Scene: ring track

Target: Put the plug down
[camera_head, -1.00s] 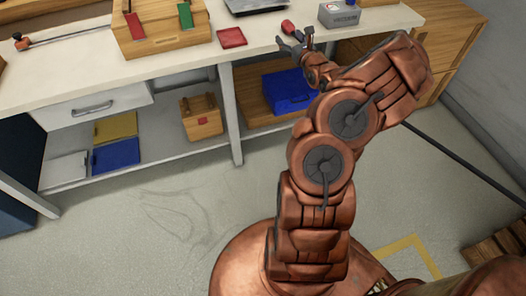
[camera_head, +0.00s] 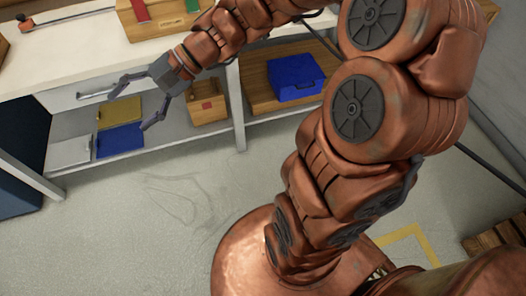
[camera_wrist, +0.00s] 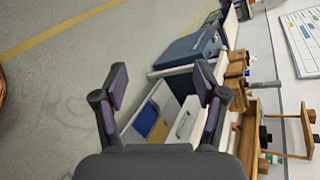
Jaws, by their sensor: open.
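My gripper (camera_head: 131,108) is open, its two fingers wide apart with nothing between them. It hangs in front of the bench, by the drawer and the lower shelf. In the wrist view my open fingers (camera_wrist: 161,80) have floor and the bench front beyond them. I cannot make out a plug in either current view. My arm covers the right part of the bench top in the head view.
The white bench top (camera_head: 75,55) holds a wooden box (camera_head: 160,22) with green and red parts. On the shelf below are a yellow panel (camera_head: 118,110), a blue panel (camera_head: 121,140), a small wooden box (camera_head: 208,107) and a blue box (camera_head: 296,78). The floor (camera_head: 150,230) in front is clear.

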